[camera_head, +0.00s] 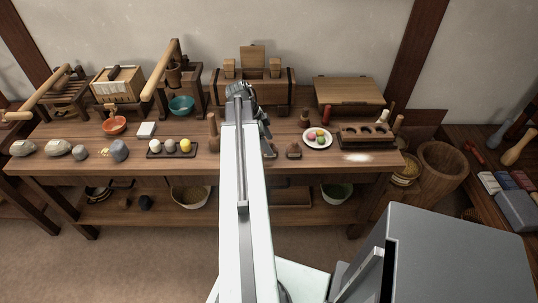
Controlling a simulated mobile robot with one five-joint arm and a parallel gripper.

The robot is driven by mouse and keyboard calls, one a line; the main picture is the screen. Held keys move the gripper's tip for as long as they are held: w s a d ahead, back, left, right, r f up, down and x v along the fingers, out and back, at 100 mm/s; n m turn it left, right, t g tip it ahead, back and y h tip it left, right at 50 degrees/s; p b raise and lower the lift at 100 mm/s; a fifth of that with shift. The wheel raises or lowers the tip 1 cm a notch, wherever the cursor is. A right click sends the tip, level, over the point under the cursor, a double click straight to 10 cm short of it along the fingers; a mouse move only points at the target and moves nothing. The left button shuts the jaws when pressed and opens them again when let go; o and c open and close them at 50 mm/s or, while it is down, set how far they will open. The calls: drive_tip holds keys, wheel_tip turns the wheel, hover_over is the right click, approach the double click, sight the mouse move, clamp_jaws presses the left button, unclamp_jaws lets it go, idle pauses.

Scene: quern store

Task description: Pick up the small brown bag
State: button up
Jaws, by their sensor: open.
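A small brown lump (293,151), which looks like the small brown bag, sits on the wooden table (205,165) near its front edge, just right of my arm. My arm reaches forward across the picture and hides the middle of the table. My gripper (264,128) is partly hidden at the far end of the arm, above the table. It is open, and the brown lump lies in front of it and slightly to the right, apart from it.
A plate with coloured balls (328,139) and a wooden rack with holes (366,136) stand to the right. A wooden pestle-like piece (213,132) stands left of my arm. A tray of balls (171,150), stones and bowls (181,105) fill the left side.

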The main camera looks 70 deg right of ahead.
sight(270, 142)
drive_tip(key=b+x, duration=0.1)
drive_tip(key=x, duration=0.1)
drive_tip(key=shift+f, duration=0.3)
drive_tip(key=shift+r, duration=0.2)
clamp_jaws()
wheel_tip(270, 142, up, 10)
drive_tip(key=p, duration=1)
drive_tip(key=shift+r+p, duration=0.15)
drive_tip(key=shift+p, duration=0.15)
